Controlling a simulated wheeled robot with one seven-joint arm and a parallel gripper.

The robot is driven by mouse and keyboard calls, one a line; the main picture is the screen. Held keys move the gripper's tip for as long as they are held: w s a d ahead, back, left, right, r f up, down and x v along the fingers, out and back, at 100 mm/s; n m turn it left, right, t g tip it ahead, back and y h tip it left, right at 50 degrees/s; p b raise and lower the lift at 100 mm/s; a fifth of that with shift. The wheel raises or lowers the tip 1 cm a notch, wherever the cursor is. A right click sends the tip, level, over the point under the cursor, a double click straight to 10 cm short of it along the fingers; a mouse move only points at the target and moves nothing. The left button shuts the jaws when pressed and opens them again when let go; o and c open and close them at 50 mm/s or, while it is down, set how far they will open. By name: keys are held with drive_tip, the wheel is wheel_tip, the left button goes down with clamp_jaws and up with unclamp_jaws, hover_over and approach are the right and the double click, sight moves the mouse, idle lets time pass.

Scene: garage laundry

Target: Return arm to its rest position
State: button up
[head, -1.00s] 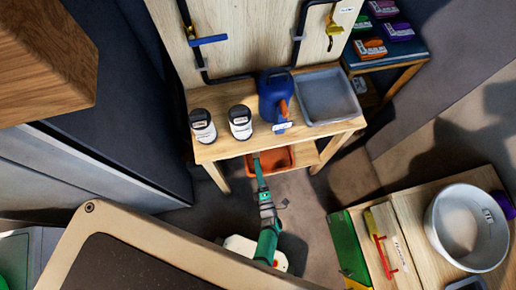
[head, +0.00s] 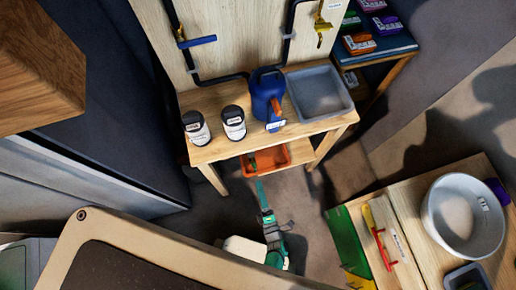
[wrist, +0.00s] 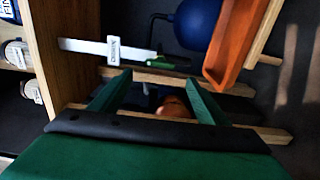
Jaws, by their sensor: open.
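My arm is the green one low in the middle of the head view. My gripper (head: 260,186) is in front of the wooden bench, just clear of the orange tray (head: 289,155) on its lower shelf. In the wrist view the green fingers of my gripper (wrist: 160,88) stand wide apart, with nothing held between them. The orange tray (wrist: 236,42) shows beyond them at the upper right. A small green item (head: 252,164) is at the left part of the tray in the head view.
A wooden counter (head: 415,210) with a round white tub (head: 464,216) stands at the right. Open floor (head: 295,195) lies between.

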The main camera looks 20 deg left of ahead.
drive_tip(key=shift+s+d, duration=0.2)
drive_tip(key=shift+s, duration=0.05)
drive_tip(key=shift+w, duration=0.1)
drive_tip(key=shift+d, duration=0.1)
drive_tip(key=s+d+r+m+t+h, duration=0.1)
drive_tip(key=s+d+r+m+h, duration=0.2)
drive_tip(key=r+m, duration=0.35)
drive_tip(key=s+d+r+m+t+h, duration=0.1)
drive_tip(key=s+d+r+m+h, duration=0.2)
drive_tip(key=r+m, duration=0.35)
drive_tip(key=s+r+m+h, duration=0.2)
drive_tip(key=r+m, duration=0.4)
drive_tip(key=r, duration=0.6)
drive_tip(key=s+r+m+g+h, duration=0.1)
drive_tip(key=r+m, duration=0.5)
drive_tip(key=r, duration=0.6)
drive_tip(key=shift+s+g+h, duration=0.3)
drive_tip(key=shift+s+h, duration=0.2)
drive_tip(key=shift+s, duration=0.3)
